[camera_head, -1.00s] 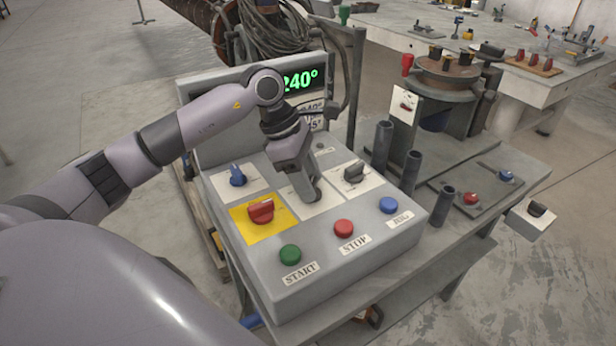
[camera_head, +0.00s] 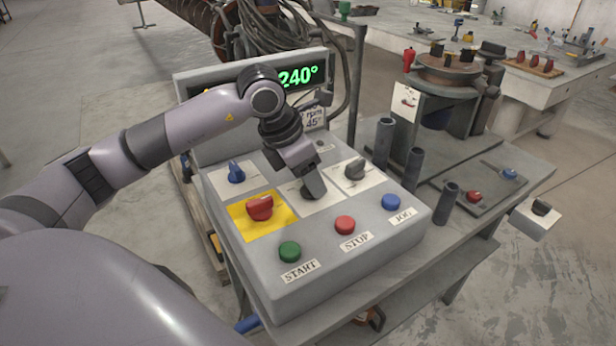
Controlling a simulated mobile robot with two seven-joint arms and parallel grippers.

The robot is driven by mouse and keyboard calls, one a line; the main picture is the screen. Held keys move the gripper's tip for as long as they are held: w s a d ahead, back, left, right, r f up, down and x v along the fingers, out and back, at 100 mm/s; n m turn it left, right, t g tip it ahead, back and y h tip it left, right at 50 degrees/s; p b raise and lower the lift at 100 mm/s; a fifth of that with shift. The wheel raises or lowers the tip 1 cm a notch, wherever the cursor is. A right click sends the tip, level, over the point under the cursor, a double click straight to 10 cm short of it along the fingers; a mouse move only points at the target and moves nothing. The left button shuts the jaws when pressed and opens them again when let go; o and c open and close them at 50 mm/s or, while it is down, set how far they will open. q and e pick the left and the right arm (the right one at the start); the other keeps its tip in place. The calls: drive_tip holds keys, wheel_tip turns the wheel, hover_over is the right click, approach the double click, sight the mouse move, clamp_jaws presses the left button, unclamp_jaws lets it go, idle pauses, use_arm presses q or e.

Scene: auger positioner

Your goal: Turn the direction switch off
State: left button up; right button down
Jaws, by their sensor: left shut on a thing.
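A grey control box (camera_head: 285,255) stands on a metal bench. On its sloped top, the middle white plate (camera_head: 318,208) lies between a blue knob (camera_head: 236,173) and a black knob (camera_head: 355,169). My left gripper (camera_head: 313,187) is down at the middle plate, shut on the switch there. The gripper hides most of that switch, so its angle and the plate's label cannot be read. My right gripper is not in view.
A red knob (camera_head: 260,207) on a yellow plate sits close by. Green START (camera_head: 290,251), red STOP (camera_head: 345,225) and blue JOG (camera_head: 391,202) buttons line the front. A display (camera_head: 298,76) reads 240°. Upright dark tubes (camera_head: 413,172) stand to the right.

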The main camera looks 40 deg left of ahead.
sight(296, 199)
use_arm(q)
drive_tip(key=shift+r+n, duration=0.1)
drive_tip(key=shift+n, duration=0.5)
drive_tip(key=o, duration=1)
drive_tip(key=shift+o, duration=0.2)
drive_tip(key=v, duration=0.7)
drive_tip(key=shift+s+d, duration=0.1)
